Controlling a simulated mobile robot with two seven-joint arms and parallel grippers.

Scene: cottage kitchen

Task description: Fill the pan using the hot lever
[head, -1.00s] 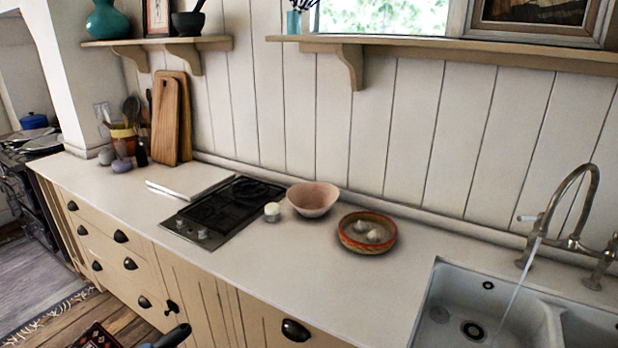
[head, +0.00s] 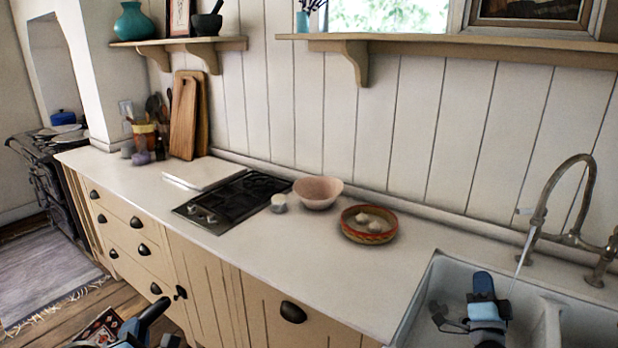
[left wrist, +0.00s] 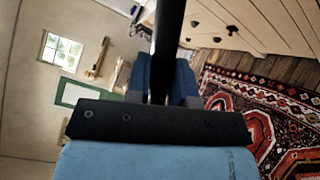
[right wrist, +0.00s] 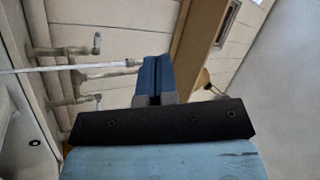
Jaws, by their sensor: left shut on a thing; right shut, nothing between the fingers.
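The curved metal tap (head: 570,165) stands behind the sink, and a thin stream of water (head: 519,264) falls from its spout. A white-tipped lever (head: 525,211) shows at the tap's left side; I cannot read whether it is the hot one. My right gripper (head: 483,281) is shut and empty above the sink, below the spout in the picture; it also shows in the right wrist view (right wrist: 157,75). My left gripper (head: 140,325) is low at the bottom left, shut on a dark handle (left wrist: 169,45), seemingly the pan's. The pan's body is out of view.
The white double sink (head: 440,275) is at the right. A red-rimmed bowl (head: 369,238) with garlic, a pink bowl (head: 318,196) and a hob (head: 232,200) stand on the counter (head: 300,250). Drawers with dark handles line the front; a patterned rug (left wrist: 285,125) lies on the floor.

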